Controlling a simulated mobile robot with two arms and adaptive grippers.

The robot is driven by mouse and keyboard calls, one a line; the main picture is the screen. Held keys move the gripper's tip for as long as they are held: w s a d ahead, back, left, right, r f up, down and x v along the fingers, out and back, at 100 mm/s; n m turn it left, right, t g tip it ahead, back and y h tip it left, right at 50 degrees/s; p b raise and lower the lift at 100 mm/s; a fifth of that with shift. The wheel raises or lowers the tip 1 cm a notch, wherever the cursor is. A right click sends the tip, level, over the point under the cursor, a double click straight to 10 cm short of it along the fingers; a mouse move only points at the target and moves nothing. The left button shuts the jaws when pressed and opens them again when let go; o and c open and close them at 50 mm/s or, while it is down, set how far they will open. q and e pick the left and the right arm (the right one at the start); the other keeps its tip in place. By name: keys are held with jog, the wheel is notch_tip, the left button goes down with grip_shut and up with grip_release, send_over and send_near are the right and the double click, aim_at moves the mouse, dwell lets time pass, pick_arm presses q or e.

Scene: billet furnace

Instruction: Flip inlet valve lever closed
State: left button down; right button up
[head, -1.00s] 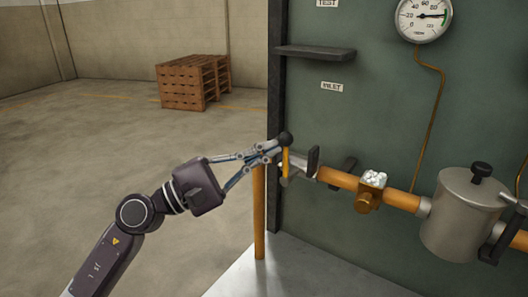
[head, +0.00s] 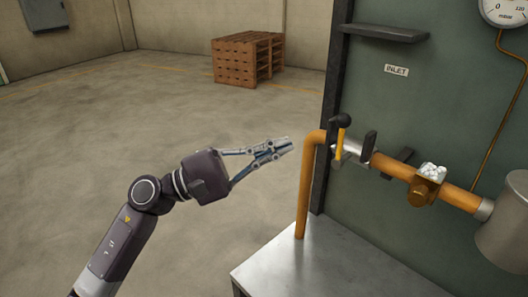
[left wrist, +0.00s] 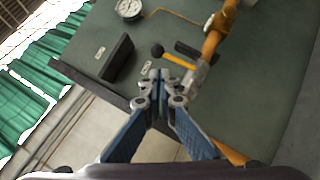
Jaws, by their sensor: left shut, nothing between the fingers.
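The inlet valve lever (head: 340,142) is a yellow handle with a black ball knob (head: 342,119) at its top. It stands roughly upright, across the orange pipe (head: 393,166), at a silver valve body below the INLET label (head: 396,70). My left gripper (head: 288,144) is shut and empty. It is left of the lever, with a visible gap between them. In the left wrist view the lever (left wrist: 179,61) and knob (left wrist: 157,50) show beyond the shut fingertips (left wrist: 160,76). My right gripper is not in view.
The pipe bends down at an elbow (head: 308,150) just right of my fingertips, to a grey platform (head: 310,265). A dark shelf (head: 383,33) juts from the green panel above. A brass fitting (head: 425,187) and grey canister (head: 505,225) lie right. Wooden pallets (head: 246,60) stand behind; floor at left is clear.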

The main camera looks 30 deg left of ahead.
pick_arm(q)
jog(key=v, duration=0.3)
dwell(0.5)
